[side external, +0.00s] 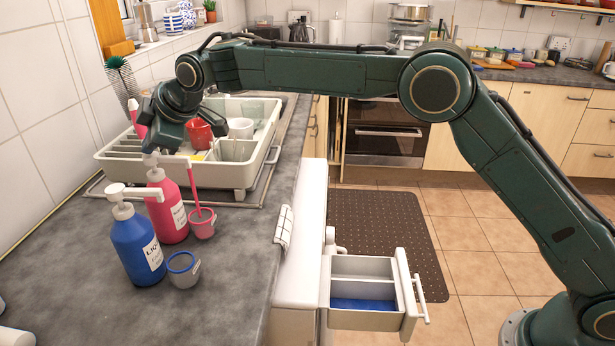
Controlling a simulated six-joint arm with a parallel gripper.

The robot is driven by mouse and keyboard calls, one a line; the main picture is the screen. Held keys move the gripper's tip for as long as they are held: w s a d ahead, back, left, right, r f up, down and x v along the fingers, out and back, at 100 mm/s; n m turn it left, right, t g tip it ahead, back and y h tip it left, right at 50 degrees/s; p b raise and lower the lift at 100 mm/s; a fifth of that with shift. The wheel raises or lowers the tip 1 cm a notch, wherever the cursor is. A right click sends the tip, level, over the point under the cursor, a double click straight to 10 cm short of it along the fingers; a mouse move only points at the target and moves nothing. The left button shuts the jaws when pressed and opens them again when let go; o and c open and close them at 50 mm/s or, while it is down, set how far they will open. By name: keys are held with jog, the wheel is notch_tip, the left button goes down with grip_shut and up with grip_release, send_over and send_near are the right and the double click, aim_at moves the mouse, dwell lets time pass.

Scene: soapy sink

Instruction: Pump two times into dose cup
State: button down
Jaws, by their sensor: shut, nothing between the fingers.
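A pink pump bottle (168,208) with a white pump head stands upright on the grey counter. A blue pump bottle (136,246) stands in front of it. A small pink cup (202,225) stands right of the pink bottle, below its nozzle. A thin pink strand (194,190), which looks like soap, runs from the nozzle down into this cup. A grey cup with a blue rim (184,273) stands beside the blue bottle. My gripper (151,150) is shut and empty, fingers down at the top of the pink bottle's pump. Exact contact is hard to see.
A pale dish rack (242,178) with a red cup (199,132) and a white cup (240,128) stands just behind. A green brush (121,76) is near the tiled wall. An open drawer (366,318) juts out below the counter. The front counter is mostly clear.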

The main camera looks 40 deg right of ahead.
aim_at(155, 156)
jog(key=shift+f, duration=0.85)
dwell(0.7)
jog(key=shift+r, duration=3.95)
jog(key=shift+r, duration=0.1)
dwell(0.7)
jog(key=shift+r, duration=1.35)
jog(key=shift+f, duration=0.25)
jog(key=shift+f, duration=4.2)
